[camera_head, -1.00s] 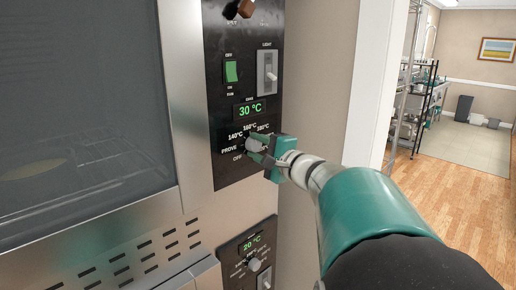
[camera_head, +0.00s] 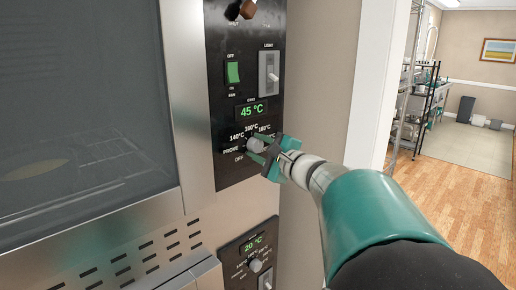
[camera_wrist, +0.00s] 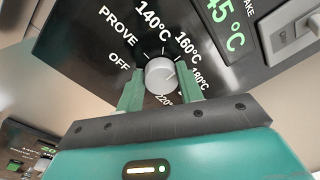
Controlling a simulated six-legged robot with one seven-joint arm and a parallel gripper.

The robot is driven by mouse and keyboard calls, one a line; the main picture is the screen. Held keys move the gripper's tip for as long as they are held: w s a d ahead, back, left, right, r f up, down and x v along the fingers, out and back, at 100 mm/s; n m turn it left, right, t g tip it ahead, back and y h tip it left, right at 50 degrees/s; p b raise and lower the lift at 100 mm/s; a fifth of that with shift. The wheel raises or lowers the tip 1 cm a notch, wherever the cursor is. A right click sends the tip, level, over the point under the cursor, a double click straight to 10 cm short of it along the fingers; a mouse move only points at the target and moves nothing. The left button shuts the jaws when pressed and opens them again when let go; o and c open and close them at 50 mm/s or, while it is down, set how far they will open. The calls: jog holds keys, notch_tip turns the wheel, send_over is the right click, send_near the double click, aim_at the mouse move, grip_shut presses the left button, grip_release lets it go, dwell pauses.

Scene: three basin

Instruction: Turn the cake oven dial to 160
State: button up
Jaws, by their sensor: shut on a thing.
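The cake oven dial is a round grey knob (camera_head: 254,145) on the black control panel (camera_head: 222,172), ringed by the labels OFF, PROVE, 140, 160, 180 and a lower one. In the wrist view the knob (camera_wrist: 161,75) sits between my two green fingers. My gripper (camera_head: 263,150) is shut on it; its fingertips also show in the wrist view (camera_wrist: 161,88). I cannot tell for certain which mark the knob points to. The green display (camera_head: 252,112) above it reads 45 °C.
A green lit switch (camera_head: 233,72) and a grey light switch (camera_head: 269,72) are above the dial. A second panel (camera_head: 232,250) below reads 20 °C and has its own knob (camera_head: 255,266). The oven's glass door (camera_head: 80,100) is at left. Open floor (camera_head: 465,190) lies at right.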

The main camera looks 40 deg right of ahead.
jog(key=o, duration=1)
jog(key=shift+s, duration=0.1)
jog(key=s, duration=1.3)
jog(key=shift+s+f, duration=0.3)
